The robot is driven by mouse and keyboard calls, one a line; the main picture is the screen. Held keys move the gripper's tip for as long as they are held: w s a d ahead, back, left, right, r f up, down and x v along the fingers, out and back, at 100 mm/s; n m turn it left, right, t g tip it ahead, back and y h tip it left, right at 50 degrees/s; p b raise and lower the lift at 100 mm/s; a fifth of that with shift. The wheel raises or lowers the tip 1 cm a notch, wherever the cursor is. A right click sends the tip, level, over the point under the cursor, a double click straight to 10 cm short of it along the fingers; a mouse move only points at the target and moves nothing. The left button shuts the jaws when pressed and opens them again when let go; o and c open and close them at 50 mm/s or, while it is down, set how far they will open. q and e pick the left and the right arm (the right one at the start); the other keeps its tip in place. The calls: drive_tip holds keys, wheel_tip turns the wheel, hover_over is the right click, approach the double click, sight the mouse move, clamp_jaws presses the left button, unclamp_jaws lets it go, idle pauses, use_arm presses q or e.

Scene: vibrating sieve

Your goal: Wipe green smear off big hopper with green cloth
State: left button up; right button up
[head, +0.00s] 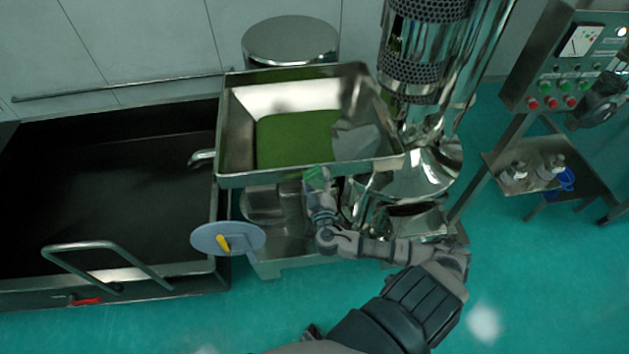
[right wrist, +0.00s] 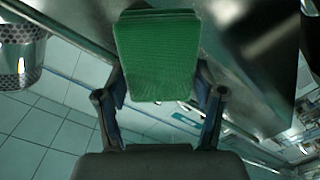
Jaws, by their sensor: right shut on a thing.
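The big hopper (head: 229,140) is an open metal box in the middle of the head view, with a flat green area (head: 292,138) inside it. I cannot make out a separate smear on its outer wall. My right gripper (head: 317,187) is just below the hopper's front rim and is shut on the green cloth (head: 316,176). In the right wrist view the cloth (right wrist: 157,55) stands out flat between the two fingers, close to a metal surface. Whether it touches the hopper I cannot tell. My left gripper is not in view.
A dark metal tub (head: 110,190) with a handle stands at left. A grey disc with a yellow handle (head: 224,241) is at the hopper's lower left. A shiny metal column (head: 420,110) is close on the right.

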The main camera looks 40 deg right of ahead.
drive_tip(key=shift+w+a+b, duration=0.35)
drive_tip(key=shift+w+a, duration=0.6)
drive_tip(key=shift+a, duration=0.65)
drive_tip(key=shift+w+a+b, duration=0.4)
drive_tip(key=shift+w+a, duration=0.6)
drive_tip(key=shift+a, duration=0.6)
drive_tip(key=shift+w+a+b, duration=0.35)
drive_tip(key=shift+w+a, duration=0.6)
drive_tip(key=shift+a, duration=0.65)
approach(280, 175)
drive_tip(key=shift+w, duration=0.25)
drive_tip(key=shift+f, duration=0.1)
drive_tip(key=v, duration=0.3)
drive_tip(key=shift+d, duration=0.1)
